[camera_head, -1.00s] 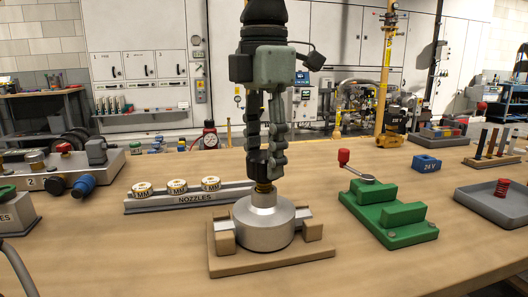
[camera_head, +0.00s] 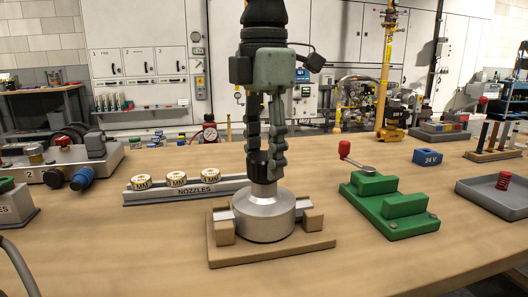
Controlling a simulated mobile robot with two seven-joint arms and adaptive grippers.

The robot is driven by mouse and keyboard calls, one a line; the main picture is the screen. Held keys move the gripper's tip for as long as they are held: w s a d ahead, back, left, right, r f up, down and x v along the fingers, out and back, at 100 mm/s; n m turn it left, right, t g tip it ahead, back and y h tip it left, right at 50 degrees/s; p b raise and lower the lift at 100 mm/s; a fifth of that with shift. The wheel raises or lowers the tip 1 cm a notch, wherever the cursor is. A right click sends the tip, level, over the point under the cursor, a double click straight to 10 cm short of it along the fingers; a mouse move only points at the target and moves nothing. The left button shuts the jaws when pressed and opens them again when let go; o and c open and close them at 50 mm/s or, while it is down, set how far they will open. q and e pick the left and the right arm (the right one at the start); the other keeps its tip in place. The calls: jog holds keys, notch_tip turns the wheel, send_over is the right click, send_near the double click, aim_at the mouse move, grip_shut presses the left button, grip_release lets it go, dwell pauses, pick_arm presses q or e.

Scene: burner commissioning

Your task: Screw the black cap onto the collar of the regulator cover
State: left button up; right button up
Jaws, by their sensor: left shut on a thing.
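The silver regulator cover (camera_head: 263,218) sits upright on a wooden fixture (camera_head: 285,252), between its blocks. Its narrow neck rises in the middle. My left gripper (camera_head: 266,168) points straight down over the neck, shut on the black cap (camera_head: 259,166). The cap is at the top of the neck and its lower edge appears to meet it. The fingers partly hide the cap, and the brass collar thread does not show. I cannot tell how tightly the cap sits. My right gripper is not in view.
A nozzle rack (camera_head: 190,190) stands behind the fixture to the left. A green clamp block (camera_head: 390,210) with a red-knobbed lever stands to the right. A grey tray (camera_head: 490,197) holding a red spring (camera_head: 502,181) lies at far right. The table front is clear.

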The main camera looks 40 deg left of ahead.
pick_arm(q)
jog(key=shift+f+b, duration=0.3)
jog(key=shift+f, duration=0.2)
jog(key=o, duration=1.4)
jog(key=shift+c, duration=0.2)
